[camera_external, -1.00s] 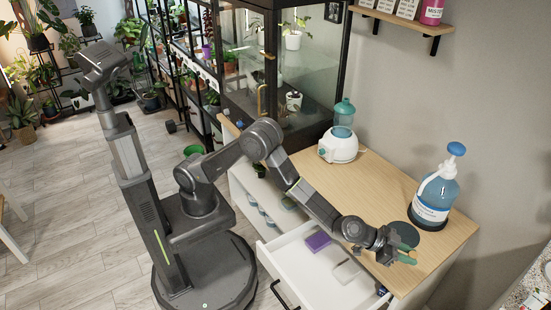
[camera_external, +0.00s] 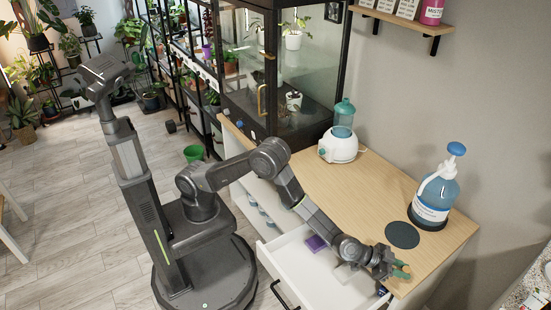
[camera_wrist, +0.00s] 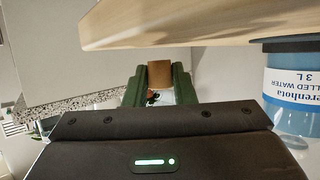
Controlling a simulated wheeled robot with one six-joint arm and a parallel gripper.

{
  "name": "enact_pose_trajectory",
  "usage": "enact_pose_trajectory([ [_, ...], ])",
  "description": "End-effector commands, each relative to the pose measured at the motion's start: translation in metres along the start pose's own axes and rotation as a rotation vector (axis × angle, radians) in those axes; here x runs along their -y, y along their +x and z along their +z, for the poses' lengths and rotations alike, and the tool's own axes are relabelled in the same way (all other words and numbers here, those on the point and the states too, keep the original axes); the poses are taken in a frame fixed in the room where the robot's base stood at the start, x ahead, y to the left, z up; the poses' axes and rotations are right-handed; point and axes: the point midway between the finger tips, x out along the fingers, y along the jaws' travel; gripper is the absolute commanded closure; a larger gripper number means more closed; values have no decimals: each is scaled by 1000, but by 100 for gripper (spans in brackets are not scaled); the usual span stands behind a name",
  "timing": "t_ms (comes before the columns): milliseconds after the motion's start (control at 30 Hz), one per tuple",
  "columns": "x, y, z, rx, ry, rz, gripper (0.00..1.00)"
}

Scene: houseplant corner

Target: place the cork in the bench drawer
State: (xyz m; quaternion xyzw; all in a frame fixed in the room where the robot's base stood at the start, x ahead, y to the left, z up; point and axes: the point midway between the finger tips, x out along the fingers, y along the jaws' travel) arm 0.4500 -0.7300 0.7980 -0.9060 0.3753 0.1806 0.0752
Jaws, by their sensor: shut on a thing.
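The cork (camera_wrist: 160,75) is a small brown block between the green fingertips of my gripper (camera_wrist: 160,88) in the wrist view. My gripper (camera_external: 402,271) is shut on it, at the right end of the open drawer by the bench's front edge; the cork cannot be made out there. The white bench drawer (camera_external: 283,257) is pulled out below my forearm. A purple block (camera_external: 316,243) lies inside it. My arm hides part of the drawer's interior.
The wooden bench top (camera_external: 350,192) carries a white-and-teal device (camera_external: 339,148), a dark round mat (camera_external: 402,235) and a blue pump bottle (camera_external: 436,195). A small blue thing (camera_external: 381,289) shows near the drawer's right end. A speckled counter (camera_external: 528,290) stands at lower right.

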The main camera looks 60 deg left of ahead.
Motion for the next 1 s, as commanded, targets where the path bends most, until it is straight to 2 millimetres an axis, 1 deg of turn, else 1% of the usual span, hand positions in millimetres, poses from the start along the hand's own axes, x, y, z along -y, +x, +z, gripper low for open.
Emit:
enact_pose_trajectory([
  [33, 0, 2, 6, 0, 0, 0, 97],
  [100, 0, 4, 9, -1, 0, 0, 97],
  [433, 0, 4, 11, -1, 0, 0, 97],
  [600, 0, 6, 16, 0, -1, 0, 97],
  [633, 0, 6, 16, -1, -1, 0, 75],
  [733, 0, 6, 15, -1, -1, 0, 55],
  [1000, 0, 6, 15, -1, -1, 0, 55],
])
